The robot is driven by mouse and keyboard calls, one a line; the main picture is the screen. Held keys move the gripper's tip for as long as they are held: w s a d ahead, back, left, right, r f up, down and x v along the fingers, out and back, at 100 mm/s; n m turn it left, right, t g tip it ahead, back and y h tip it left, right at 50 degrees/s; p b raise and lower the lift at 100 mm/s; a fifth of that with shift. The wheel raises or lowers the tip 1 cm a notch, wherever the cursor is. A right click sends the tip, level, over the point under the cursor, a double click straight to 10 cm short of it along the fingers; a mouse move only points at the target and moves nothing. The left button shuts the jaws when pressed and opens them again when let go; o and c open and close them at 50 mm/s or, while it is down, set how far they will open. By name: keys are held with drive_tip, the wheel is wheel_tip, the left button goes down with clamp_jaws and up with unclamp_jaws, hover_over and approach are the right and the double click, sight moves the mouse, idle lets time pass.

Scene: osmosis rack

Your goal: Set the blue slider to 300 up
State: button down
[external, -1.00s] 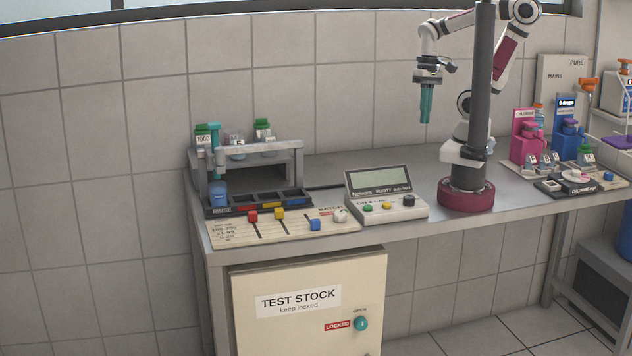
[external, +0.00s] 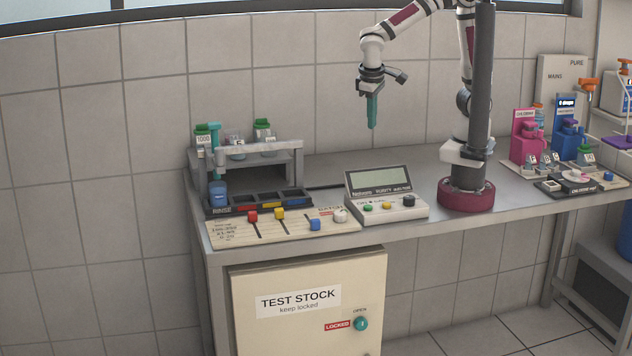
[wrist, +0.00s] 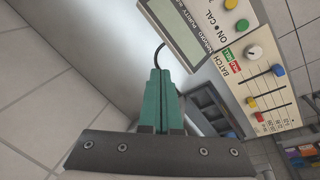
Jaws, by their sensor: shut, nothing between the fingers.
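The blue slider (external: 315,225) sits at the front end of its track on the cream slider panel (external: 345,229), at the bench's front edge. The red slider (external: 252,216) and yellow slider (external: 279,214) stand farther back on their tracks. In the wrist view the blue slider (wrist: 278,70) shows at the upper right of the panel; its scale print is too small to read. My gripper (external: 372,126) points down, high above the bench and behind the meter, to the right of the panel. Its teal fingers (wrist: 157,72) are shut together and empty, apart from everything.
A meter with a tilted screen (external: 379,180) stands right of the panel. A grey rack (external: 297,150) with green-capped bottles (external: 263,130) stands behind the panel. A white knob (external: 340,215) is next to the blue slider. Air above the panel is clear.

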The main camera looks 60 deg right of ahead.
drive_tip(key=a+f+n+t, duration=0.2)
drive_tip(key=a, duration=0.6)
drive_tip(key=a+f+n+t, duration=0.1)
drive_tip(key=a+f+n, duration=0.15)
drive_tip(key=a, duration=0.45)
drive_tip(key=n+t+y, duration=0.2)
drive_tip(key=n+t, duration=0.1)
drive_tip(key=n, duration=0.1)
approach(315, 224)
drive_tip(key=s+a+r, duration=0.2)
drive_tip(key=s+a, duration=0.2)
drive_tip(key=s, duration=0.2)
drive_tip(key=shift+d+f+m, duration=0.1)
drive_tip(key=shift+f+m, duration=0.05)
drive_tip(key=shift+m, duration=0.1)
drive_tip(key=shift+w, duration=0.15)
drive_tip(key=shift+w+d+f, duration=0.6)
drive_tip(key=shift+w+f, duration=0.7)
drive_tip(key=shift+w, duration=0.15)
drive_tip(key=shift+w+d+f, duration=0.6)
drive_tip(key=shift+w+f, duration=0.7)
drive_tip(key=shift+w, duration=0.15)
drive_tip(key=shift+w+d+f, duration=0.6)
drive_tip(key=shift+w+f, duration=0.75)
drive_tip(key=shift+w, duration=0.1)
